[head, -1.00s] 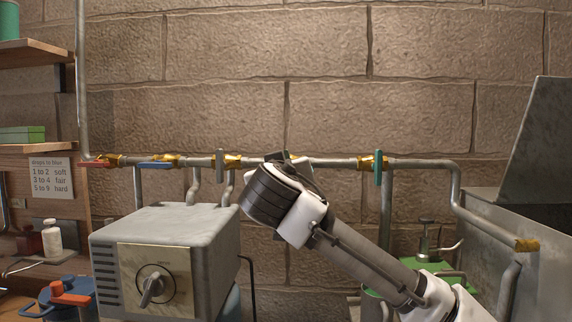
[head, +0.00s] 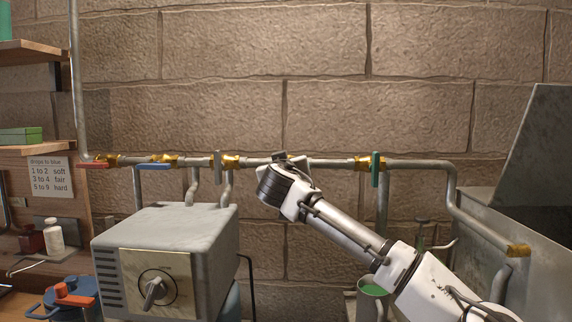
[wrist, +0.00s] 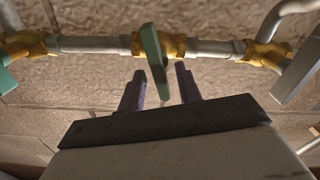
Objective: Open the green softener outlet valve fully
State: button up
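A green valve handle (wrist: 155,58) on a brass valve body stands crosswise to the pipe in the wrist view. My gripper (wrist: 159,70) is open, its two purple fingers on either side of the handle's lower part, with a gap visible on each side. In the head view my wrist hides most of this valve. Another green handle (head: 375,169) stands upright, crosswise to the pipe, further right; part of it shows at the wrist view's left edge (wrist: 5,68). I cannot tell from labels which green one is the softener outlet.
The pipe (head: 330,163) runs along the stone wall. To the left are a grey handle (head: 217,167) set crosswise, and blue (head: 153,166) and red (head: 93,164) handles lying along it. A grey box with a dial (head: 165,235) stands below; a metal tank (head: 490,215) is at right.

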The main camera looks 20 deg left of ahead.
grip_shut()
jog(key=shift+a+f+n, duration=0.1)
jog(key=shift+n, duration=0.3)
jog(key=shift+s+a+f+n+p, duration=0.15)
jog(key=shift+n+p, duration=0.5)
jog(key=shift+n, duration=1.7)
jog(key=shift+w+a+f+n+p, duration=0.15)
jog(key=shift+n+p, duration=0.45)
jog(key=shift+n, duration=1.8)
jog(key=shift+s+a+f+n+p, duration=0.15)
jog(key=shift+n+p, duration=0.5)
jog(key=shift+n, duration=1.7)
jog(key=shift+d+f+n, duration=0.1)
jog(key=shift+n, duration=0.2)
grip_release()
